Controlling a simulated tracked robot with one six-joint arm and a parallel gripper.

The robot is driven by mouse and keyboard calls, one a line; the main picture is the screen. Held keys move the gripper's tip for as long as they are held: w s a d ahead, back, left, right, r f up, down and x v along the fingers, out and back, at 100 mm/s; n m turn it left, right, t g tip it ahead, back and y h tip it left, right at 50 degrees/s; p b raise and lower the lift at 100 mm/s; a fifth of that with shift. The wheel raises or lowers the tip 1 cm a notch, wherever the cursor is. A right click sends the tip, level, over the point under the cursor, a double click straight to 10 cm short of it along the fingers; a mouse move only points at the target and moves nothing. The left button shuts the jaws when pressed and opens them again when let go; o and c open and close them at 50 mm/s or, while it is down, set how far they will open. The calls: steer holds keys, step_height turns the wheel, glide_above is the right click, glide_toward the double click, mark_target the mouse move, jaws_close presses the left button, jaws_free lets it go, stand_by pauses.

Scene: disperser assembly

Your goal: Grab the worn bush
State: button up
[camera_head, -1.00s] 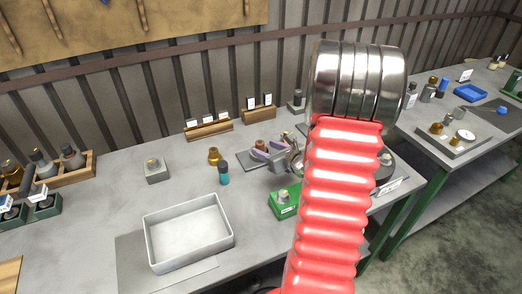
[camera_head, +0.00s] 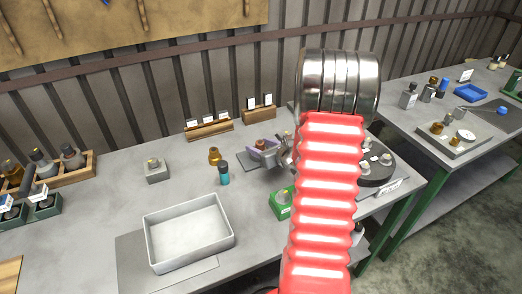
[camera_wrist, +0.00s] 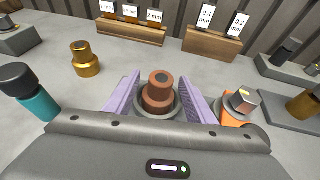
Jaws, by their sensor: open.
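A reddish-brown stepped bush (camera_wrist: 158,92) with a dark bore stands upright in a grey round seat (camera_wrist: 176,112) in the middle of the wrist view. My gripper (camera_wrist: 160,82) is open, with its purple fingers on the left and right of the bush. Gaps show between the fingers and the bush.
A brass bush (camera_wrist: 86,60) and a teal bottle with a dark cap (camera_wrist: 35,100) stand left of my gripper. An orange part with a metal top (camera_wrist: 238,108) sits close on the right. Labelled wooden racks (camera_wrist: 132,30) stand behind. An empty grey tray (camera_head: 188,232) stands in front.

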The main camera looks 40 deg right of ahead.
steer(key=shift+c, duration=0.5)
steer(key=shift+s+f, duration=0.1)
steer(key=shift+f, duration=0.05)
jaws_close()
